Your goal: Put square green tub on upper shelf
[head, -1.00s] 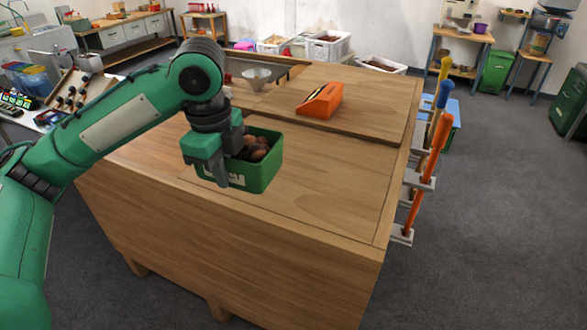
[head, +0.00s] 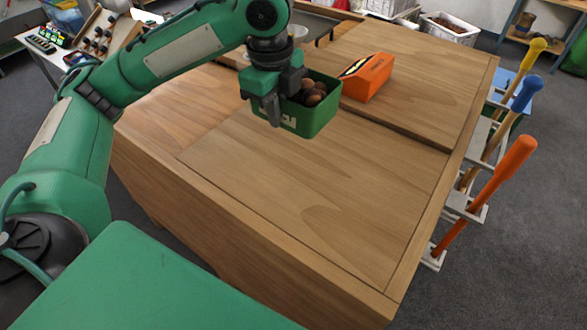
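The square green tub (head: 322,120) holds several brown chestnuts (head: 311,93) and is upright over the wooden workbench (head: 330,190). My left gripper (head: 275,112) is at the tub's left side, with its fingers closed over the near left wall and rim. The far finger is partly hidden by the tub and the gripper body. I cannot tell how high the tub's base is above the bench top. A raised wooden level (head: 425,90) forms the back part of the bench, just behind the tub. My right gripper is not in view.
An orange box (head: 367,77) stands on the raised level, close to the tub's right. A light funnel (head: 298,33) is behind my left wrist. Long-handled tools with orange (head: 500,172), blue and yellow handles hang at the bench's right side. The front bench top is clear.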

